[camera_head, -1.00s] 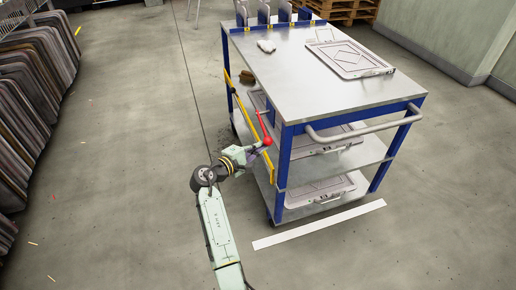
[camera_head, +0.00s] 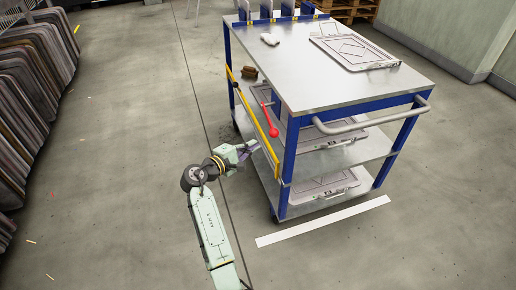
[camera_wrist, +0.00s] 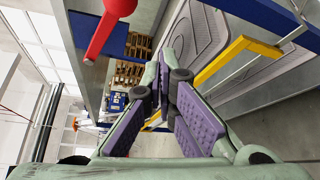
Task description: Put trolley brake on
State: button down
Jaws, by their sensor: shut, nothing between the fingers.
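The blue-framed trolley (camera_head: 345,116) stands on the floor. A red lever with a round red knob (camera_head: 272,131) is on its left side, near the front corner post. The lever slants, with the knob at its lower end. My gripper (camera_head: 255,145) is just below and left of the knob, apart from it. In the wrist view the red knob (camera_wrist: 120,7) and its rod show at the upper left. The purple-padded fingers of my gripper (camera_wrist: 169,72) are together there, with nothing between them. No brake marking is readable.
A yellow bar (camera_head: 254,112) runs along the trolley's left side; it also shows in the wrist view (camera_wrist: 225,60). Flat grey cases lie on the shelves, and one case (camera_head: 354,52) on top. Dark panels (camera_head: 30,95) stand at the left. Floor left of the trolley is clear.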

jog(key=a+r, duration=0.1)
jog(key=s+a+r, duration=0.1)
jog(key=a, duration=0.1)
jog(key=s+a+r, duration=0.1)
jog(key=shift+a+r+b, duration=0.1)
jog(key=shift+a+b, duration=0.2)
jog(key=shift+b, duration=0.1)
